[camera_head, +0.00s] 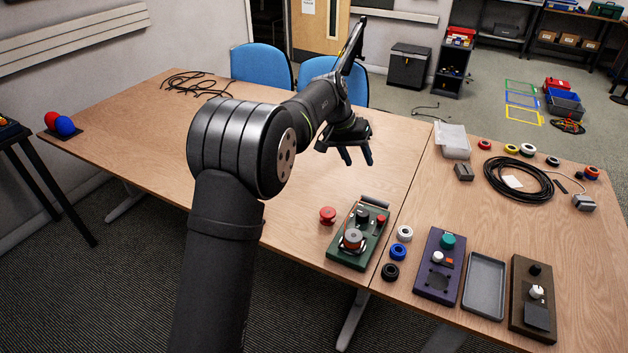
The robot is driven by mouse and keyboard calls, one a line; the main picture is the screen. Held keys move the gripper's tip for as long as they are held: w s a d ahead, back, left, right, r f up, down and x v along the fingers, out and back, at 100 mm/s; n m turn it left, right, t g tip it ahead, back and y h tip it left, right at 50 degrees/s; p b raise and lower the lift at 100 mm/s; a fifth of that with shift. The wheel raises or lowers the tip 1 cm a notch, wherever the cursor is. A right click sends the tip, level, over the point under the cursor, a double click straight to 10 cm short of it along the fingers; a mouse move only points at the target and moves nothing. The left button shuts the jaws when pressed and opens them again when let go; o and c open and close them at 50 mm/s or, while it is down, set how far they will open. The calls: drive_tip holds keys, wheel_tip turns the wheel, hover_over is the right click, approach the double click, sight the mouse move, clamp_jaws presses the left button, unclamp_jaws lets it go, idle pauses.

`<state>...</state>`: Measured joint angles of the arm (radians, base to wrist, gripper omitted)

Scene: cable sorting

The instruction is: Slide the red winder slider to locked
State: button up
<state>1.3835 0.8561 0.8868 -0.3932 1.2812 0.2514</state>
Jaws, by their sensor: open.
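A green winder board (345,254) lies near the front edge of the table, left of the seam between two tabletops. It carries a reddish spool (352,240), a black knob (362,215) and a small red part (381,219) at its right side, which may be the slider. Any locked or unlocked marking is too small to read. My gripper (357,157) is open and empty, with its fingers pointing down above the table, behind the board and well apart from it.
A loose red spool (327,215) stands left of the board. White, blue and black tape rolls (398,250) lie to its right. Beyond are a purple board (425,283), a grey tray (484,285), a brown board (530,325) and a black cable coil (518,178). The tabletop at left is mostly clear.

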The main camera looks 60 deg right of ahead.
sight(381, 218)
drive_tip(key=s+d+f+m, duration=0.1)
drive_tip(key=s+f+m, duration=0.1)
drive_tip(key=f, duration=0.5)
drive_tip(key=s+d+f+m, duration=0.2)
drive_tip(key=s+f+m, duration=0.1)
drive_tip(key=f, duration=0.5)
drive_tip(key=s+d+f+m+h, duration=0.1)
drive_tip(key=s+f+m, duration=0.2)
drive_tip(key=f, duration=0.4)
drive_tip(key=shift+s+d+f+m+t, duration=0.15)
drive_tip(key=shift+d+f+m+t, duration=0.2)
drive_tip(key=shift+m, duration=0.35)
